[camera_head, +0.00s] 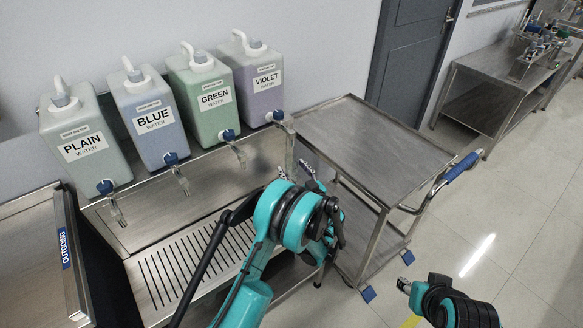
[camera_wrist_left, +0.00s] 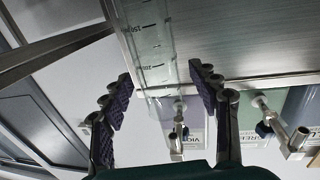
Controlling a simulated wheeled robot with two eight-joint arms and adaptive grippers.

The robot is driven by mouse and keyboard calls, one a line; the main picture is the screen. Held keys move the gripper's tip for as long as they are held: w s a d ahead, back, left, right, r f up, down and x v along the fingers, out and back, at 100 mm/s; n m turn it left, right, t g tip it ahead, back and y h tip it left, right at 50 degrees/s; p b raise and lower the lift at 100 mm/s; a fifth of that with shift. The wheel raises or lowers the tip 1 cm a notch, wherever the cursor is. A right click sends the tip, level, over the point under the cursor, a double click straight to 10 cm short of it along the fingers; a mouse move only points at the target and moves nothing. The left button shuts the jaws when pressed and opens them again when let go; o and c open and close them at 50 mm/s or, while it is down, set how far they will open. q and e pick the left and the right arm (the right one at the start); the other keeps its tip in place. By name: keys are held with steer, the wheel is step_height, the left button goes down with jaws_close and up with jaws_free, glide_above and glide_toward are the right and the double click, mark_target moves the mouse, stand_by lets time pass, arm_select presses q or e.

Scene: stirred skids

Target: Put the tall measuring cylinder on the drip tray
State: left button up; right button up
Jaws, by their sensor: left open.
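The tall measuring cylinder (camera_wrist_left: 153,45) is clear, with dark graduation marks. In the left wrist view it lies between the two fingers of my left gripper (camera_wrist_left: 160,90), which is open with a gap to each side. In the head view the left gripper (camera_head: 312,180) is near the right end of the dispenser bench, partly hidden by my own arm; the cylinder is hard to make out there. The drip tray (camera_head: 172,278) is a slotted metal plate below the taps, partly covered by my left arm. My right gripper (camera_head: 404,272) is at lower right, its fingertips apart and empty.
Water containers labelled plain (camera_head: 87,140), blue (camera_head: 150,115), green (camera_head: 208,98) and violet (camera_head: 258,80) stand behind the tray with taps facing it. A steel cart (camera_head: 375,135) stands to the right. An outgoing tray (camera_head: 62,250) is at left.

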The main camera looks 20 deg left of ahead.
arm_select(q)
steer(key=p+v, duration=0.3)
steer(key=v, duration=0.8)
steer(key=s+a+r+m+g+h, duration=0.4)
steer(key=s+a+r+g+h, duration=0.15)
steer(key=s+a+r, duration=0.4)
steer(key=s+d+m+h, duration=0.2)
steer(key=s+h, duration=0.1)
steer(key=s, duration=0.6)
steer(key=s+d+r+m+h, duration=0.1)
steer(key=s+d+m+h, duration=0.1)
steer(key=s, duration=0.7)
steer(key=shift+s+r+m+h, duration=0.25)
steer(key=shift+r+m+h, duration=0.1)
steer(key=shift+h, duration=0.5)
steer(key=shift+d+g, duration=0.1)
steer(key=shift+g, duration=0.15)
